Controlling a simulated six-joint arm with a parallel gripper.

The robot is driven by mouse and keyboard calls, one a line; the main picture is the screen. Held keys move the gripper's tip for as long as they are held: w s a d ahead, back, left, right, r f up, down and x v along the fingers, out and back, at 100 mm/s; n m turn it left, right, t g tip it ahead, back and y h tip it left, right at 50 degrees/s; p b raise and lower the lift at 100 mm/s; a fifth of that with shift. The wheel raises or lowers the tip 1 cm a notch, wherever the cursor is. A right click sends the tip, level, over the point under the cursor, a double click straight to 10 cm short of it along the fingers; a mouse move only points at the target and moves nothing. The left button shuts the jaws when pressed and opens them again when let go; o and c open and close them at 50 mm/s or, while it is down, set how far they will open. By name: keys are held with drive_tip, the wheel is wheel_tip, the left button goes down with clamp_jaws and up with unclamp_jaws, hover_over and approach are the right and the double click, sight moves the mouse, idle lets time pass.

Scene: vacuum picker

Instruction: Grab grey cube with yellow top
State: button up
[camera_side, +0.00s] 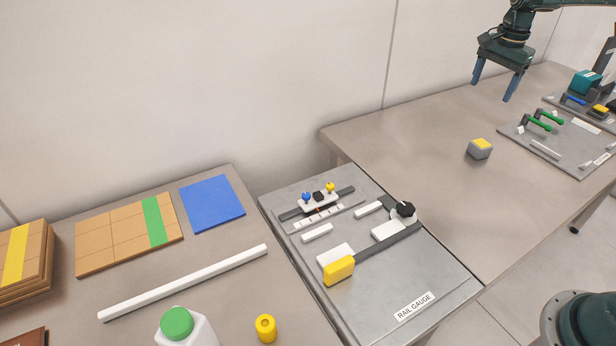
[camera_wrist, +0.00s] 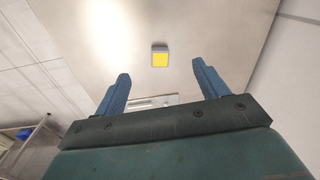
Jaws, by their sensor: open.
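The grey cube with a yellow top (camera_side: 480,149) sits on the right-hand table, near the grey fixture plate. In the wrist view the cube (camera_wrist: 160,58) shows from above, beyond the fingertips and roughly centred between them. My gripper (camera_side: 495,90) has two blue fingers pointing down. It is open and empty, and hangs above the table, higher than the cube and apart from it. In the wrist view its fingers (camera_wrist: 160,72) stand wide apart with nothing between them.
A grey plate with green-handled clamps (camera_side: 570,165) lies right of the cube. A rail gauge plate (camera_side: 440,275) sits on a lower stand at centre. The left table holds a blue square (camera_side: 212,203), boxes (camera_side: 100,240) and a white bar (camera_side: 185,283). The table left of the cube (camera_side: 415,140) is clear.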

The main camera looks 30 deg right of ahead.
drive_tip(key=d+f+m, duration=0.3)
drive_tip(key=d+f, duration=0.4)
hover_over(482, 143)
drive_tip(key=shift+g, duration=0.3)
drive_tip(key=shift+w+a+f, duration=0.1)
drive_tip(key=shift+a+f, duration=0.1)
drive_tip(key=shift+f, duration=2.1)
drive_tip(key=shift+a+f, duration=0.15)
drive_tip(key=shift+f, duration=2.1)
drive_tip(key=shift+d+f, duration=0.2)
drive_tip(key=shift+f, duration=2.35)
drive_tip(key=c, duration=1.1)
